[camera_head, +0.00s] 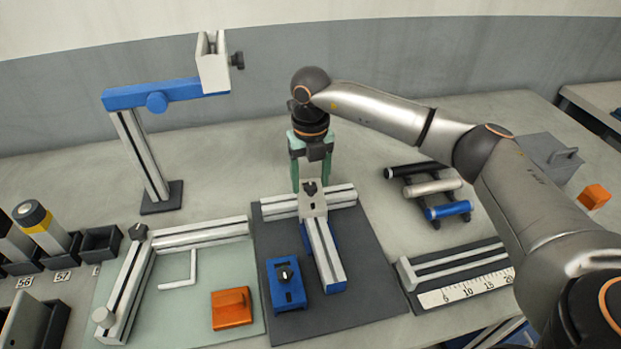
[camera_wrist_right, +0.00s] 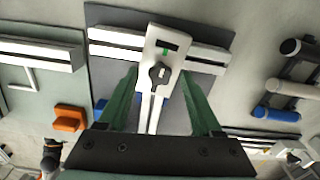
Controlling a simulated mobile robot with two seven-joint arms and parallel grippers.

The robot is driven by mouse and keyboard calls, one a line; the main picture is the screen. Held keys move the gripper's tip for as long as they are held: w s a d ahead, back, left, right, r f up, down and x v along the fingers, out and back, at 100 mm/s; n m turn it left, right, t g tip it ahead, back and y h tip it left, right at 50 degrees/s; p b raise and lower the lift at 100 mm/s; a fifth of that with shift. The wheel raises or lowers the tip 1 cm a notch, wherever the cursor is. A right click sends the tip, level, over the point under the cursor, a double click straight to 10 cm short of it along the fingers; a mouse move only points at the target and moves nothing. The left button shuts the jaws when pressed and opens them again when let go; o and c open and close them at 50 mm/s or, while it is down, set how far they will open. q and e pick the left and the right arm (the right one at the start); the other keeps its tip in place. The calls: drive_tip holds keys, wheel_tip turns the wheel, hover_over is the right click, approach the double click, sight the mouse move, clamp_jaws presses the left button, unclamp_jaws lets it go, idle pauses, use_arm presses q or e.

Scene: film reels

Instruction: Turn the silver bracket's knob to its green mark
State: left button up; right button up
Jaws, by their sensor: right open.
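The silver bracket (camera_head: 313,204) joins two silver rails in a T on the dark grey mat. Its black knob (camera_head: 310,189) sits on top near the far end. In the right wrist view the lobed black knob (camera_wrist_right: 160,74) lies on the pale bracket plate (camera_wrist_right: 155,38), with a small green mark (camera_wrist_right: 168,51) just above it. I cannot tell which way the knob points. My right gripper (camera_head: 311,182) points down with its green fingers apart, one on each side of the knob, and holds nothing. The fingers also flank the knob in the wrist view (camera_wrist_right: 158,82). My left gripper is out of view.
A blue block with a black knob (camera_head: 286,284) lies on the mat. An orange block (camera_head: 231,308) and an L of rails (camera_head: 200,233) are left. A blue-armed stand (camera_head: 150,95) rises behind. Rollers (camera_head: 433,187) and a ruler rail (camera_head: 465,289) are right.

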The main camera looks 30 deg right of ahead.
sight(310, 186)
wheel_tip(310, 186, up, 12)
drive_tip(key=shift+r+b, duration=0.2)
drive_tip(key=shift+b, duration=0.25)
idle(0.4)
